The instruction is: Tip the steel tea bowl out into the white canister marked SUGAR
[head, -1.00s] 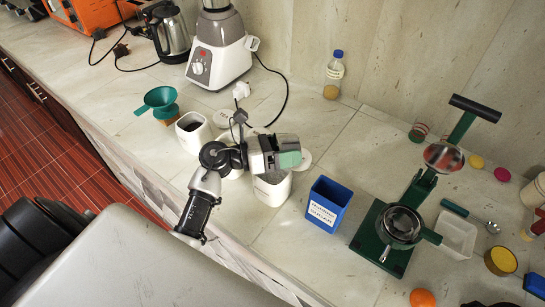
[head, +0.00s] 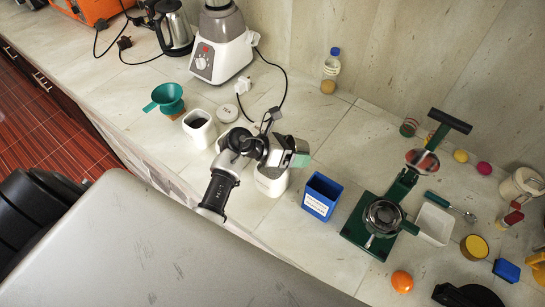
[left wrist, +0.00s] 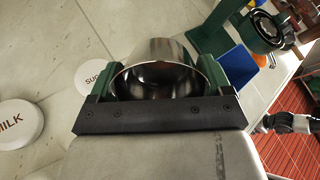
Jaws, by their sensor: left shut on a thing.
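My left gripper (head: 298,152) is shut on the steel tea bowl (left wrist: 155,80). In the left wrist view the shiny bowl sits between the green finger pads; its inside looks dark, and I cannot tell what it holds. In the head view the gripper hides the bowl. A white canister (head: 271,184) stands below the gripper, its top partly covered and its label not readable. A white lid (left wrist: 92,78) with visible letters "SUG" lies on the counter. A silver and black arm part (left wrist: 290,122) shows at the right of the left wrist view; its jaws are unclear.
A white canister with dark contents (head: 200,130) stands to the left, with a green funnel (head: 167,98) beyond. A blue bin (head: 322,196) stands close right, then a green press (head: 385,215). Bare counter lies behind the gripper.

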